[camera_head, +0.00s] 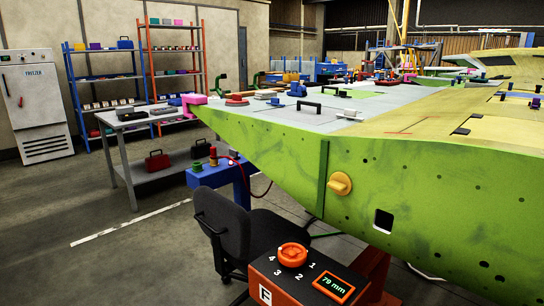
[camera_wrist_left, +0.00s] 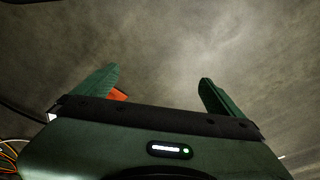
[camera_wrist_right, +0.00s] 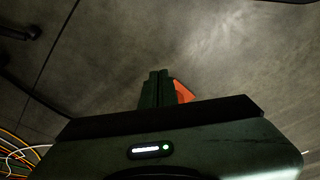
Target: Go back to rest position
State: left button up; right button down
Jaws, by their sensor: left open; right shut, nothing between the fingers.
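My left gripper (camera_wrist_left: 160,92) shows in the left wrist view, with its two green fingers wide apart and nothing between them. My right gripper (camera_wrist_right: 158,88) shows in the right wrist view, with its fingers together and nothing held. Grey floor (camera_wrist_left: 180,40) lies beyond both grippers. An orange piece shows partly behind a finger in each wrist view; I cannot tell what it is. Neither gripper shows in the head view.
The green wing (camera_head: 390,190) fills the right of the head view. An orange box with a dial (camera_head: 292,254) and a "79 mm" display stands close in front. A black chair (camera_head: 240,225), a blue stand (camera_head: 228,180) and a grey table (camera_head: 125,170) stand further left. Floor at left is clear.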

pick_arm(q)
jog(key=s+f+g+p, duration=0.1)
jog(key=s+f+p, duration=0.4)
jog(key=f+p, duration=0.35)
pick_arm(e)
jog(key=s+f+g, duration=0.1)
jog(key=s+f, duration=0.4)
jog(key=f, duration=0.3)
pick_arm(q)
jog(key=s+a+f+p, duration=0.1)
jog(key=s+p, duration=0.3)
jog(key=s, duration=0.3)
jog(key=s+a+f+g+p, duration=0.1)
jog(key=s+p, duration=0.3)
jog(key=s, duration=0.4)
jog(key=shift+a+f+p, duration=0.3)
jog(key=shift+a+f, duration=0.35)
jog(key=shift+f, duration=0.05)
pick_arm(e)
jog(key=s+d+f, duration=0.1)
jog(key=s+f, duration=0.1)
jog(key=s, duration=0.5)
jog(key=s+d+f+g, duration=0.1)
jog(key=s+d+f, duration=0.1)
jog(key=s, duration=0.6)
jog(key=shift+d, duration=0.2)
